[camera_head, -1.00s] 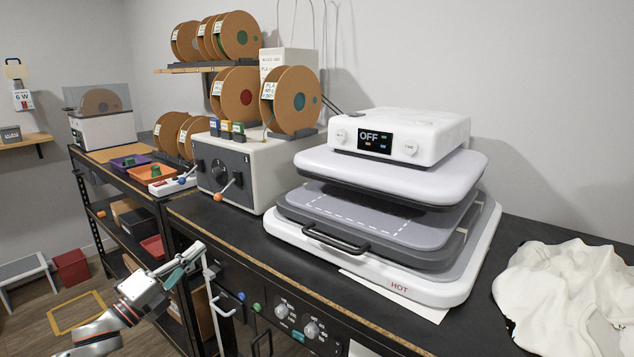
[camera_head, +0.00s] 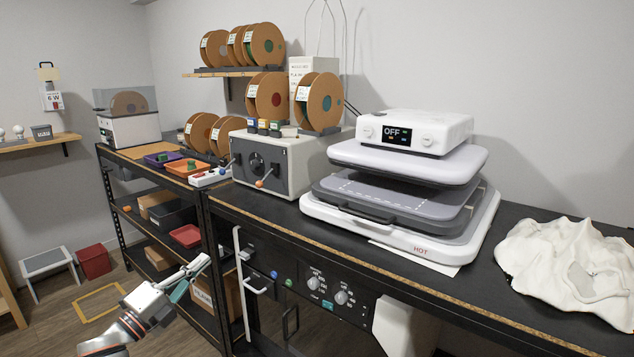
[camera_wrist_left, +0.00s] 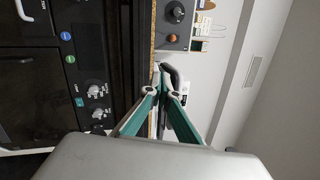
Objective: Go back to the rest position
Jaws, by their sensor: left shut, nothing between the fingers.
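My left gripper (camera_head: 192,272) is at the lower left of the head view, in front of the shelf rack and apart from the bench. Its fingers are shut with nothing between them. In the left wrist view the fingertips (camera_wrist_left: 165,90) meet at a point, with the bench edge and control panel behind them. My right gripper is not in view. The heat press (camera_head: 410,185) stands on the black bench with its upper plate raised and its display reading OFF.
A white cloth (camera_head: 565,262) lies at the bench's right end. The grey box with knobs (camera_head: 275,165) stands left of the press. The shelf rack (camera_head: 118,190) holds trays. Open floor (camera_head: 60,325) lies at the lower left, with a step stool (camera_head: 48,265) and red bin (camera_head: 94,262).

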